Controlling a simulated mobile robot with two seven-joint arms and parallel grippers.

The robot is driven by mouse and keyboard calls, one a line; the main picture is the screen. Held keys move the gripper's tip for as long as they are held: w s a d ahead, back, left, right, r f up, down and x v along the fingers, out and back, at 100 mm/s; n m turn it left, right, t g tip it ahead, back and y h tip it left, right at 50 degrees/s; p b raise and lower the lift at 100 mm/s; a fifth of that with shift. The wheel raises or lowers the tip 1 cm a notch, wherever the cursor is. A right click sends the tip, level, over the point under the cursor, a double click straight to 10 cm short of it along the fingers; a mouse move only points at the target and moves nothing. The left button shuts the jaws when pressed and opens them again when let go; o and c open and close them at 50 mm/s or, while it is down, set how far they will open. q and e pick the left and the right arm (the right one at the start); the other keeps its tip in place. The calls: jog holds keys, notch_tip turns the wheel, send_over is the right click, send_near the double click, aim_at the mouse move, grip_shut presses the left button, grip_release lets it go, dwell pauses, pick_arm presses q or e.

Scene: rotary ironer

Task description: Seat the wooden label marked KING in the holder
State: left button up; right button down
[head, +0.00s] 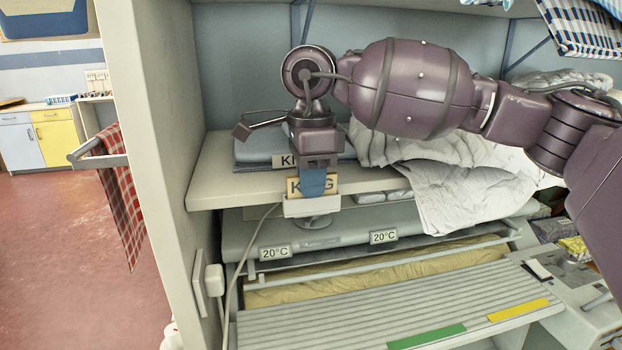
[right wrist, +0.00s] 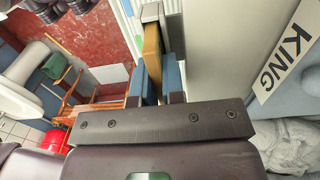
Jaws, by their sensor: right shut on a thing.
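The wooden label marked KING (head: 330,185) is upright at the shelf's front edge, its middle letters hidden by a blue finger. My right gripper (head: 313,184) is shut on it from above. The white holder (head: 312,207) is directly below, and the label's lower edge meets its top. In the right wrist view, the label (right wrist: 152,48) stands between the blue fingers (right wrist: 155,85), its far end at the pale holder (right wrist: 151,13). I cannot tell how deep it sits. My left gripper is not in view.
A second KING sign (head: 284,161) is behind, on folded blue linen (head: 254,150). White crumpled cloth (head: 465,182) hangs over the shelf (head: 222,182) at right. Below is the ironer with 20°C tags (head: 275,252). The shelf's left end is bare beside an upright panel (head: 150,150).

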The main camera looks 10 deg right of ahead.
jog(key=c, duration=1.2)
grip_release()
jog(key=shift+r, duration=3.9)
